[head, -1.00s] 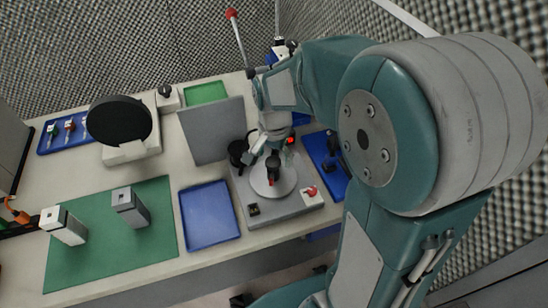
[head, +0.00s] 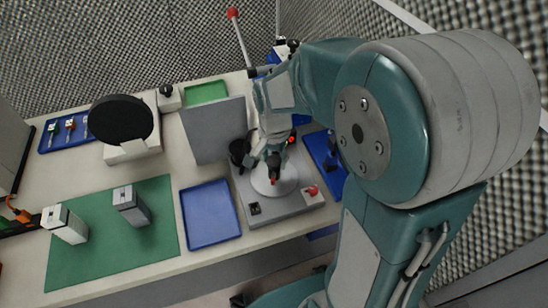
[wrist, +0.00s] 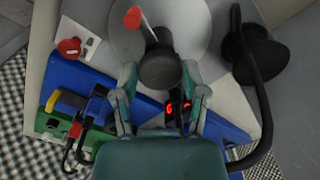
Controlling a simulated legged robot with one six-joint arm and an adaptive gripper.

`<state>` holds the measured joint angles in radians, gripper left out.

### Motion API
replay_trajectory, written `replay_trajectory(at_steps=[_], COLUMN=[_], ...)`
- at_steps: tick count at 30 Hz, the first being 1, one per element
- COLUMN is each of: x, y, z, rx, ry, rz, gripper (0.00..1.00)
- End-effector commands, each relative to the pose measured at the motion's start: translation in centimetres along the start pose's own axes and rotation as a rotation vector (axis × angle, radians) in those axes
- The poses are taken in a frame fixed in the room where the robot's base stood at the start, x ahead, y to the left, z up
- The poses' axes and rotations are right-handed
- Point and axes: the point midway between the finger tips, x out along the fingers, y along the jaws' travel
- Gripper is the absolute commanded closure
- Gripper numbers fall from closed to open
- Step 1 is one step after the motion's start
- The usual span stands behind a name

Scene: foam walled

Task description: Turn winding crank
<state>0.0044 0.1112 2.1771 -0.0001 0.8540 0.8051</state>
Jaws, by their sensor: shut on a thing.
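The winding crank is a pale grey round disc (head: 287,187) on a grey base unit, with a black knob (wrist: 160,72) standing up from it. My gripper (head: 272,158) reaches down over the disc. In the wrist view my gripper (wrist: 160,82) has its two fingers on either side of the black knob, shut on it. A red-tipped pointer (wrist: 133,18) sticks out beside the knob. My fingers and wrist hide part of the disc in the head view.
The base carries a red button (head: 312,191) and a black switch (head: 255,209). A black spool-like part (head: 238,152) and an upright grey panel (head: 212,132) stand close by. A blue tray (head: 209,215) lies left, a green mat (head: 90,255) further left.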

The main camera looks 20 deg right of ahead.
Motion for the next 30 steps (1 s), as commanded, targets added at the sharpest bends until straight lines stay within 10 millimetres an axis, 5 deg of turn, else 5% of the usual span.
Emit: replay_trajectory(at_steps=[30], x=[0.05], y=[-0.11], z=[-0.06], rx=[-0.448], ry=[0.003], rz=[-0.003], gripper=[0.91])
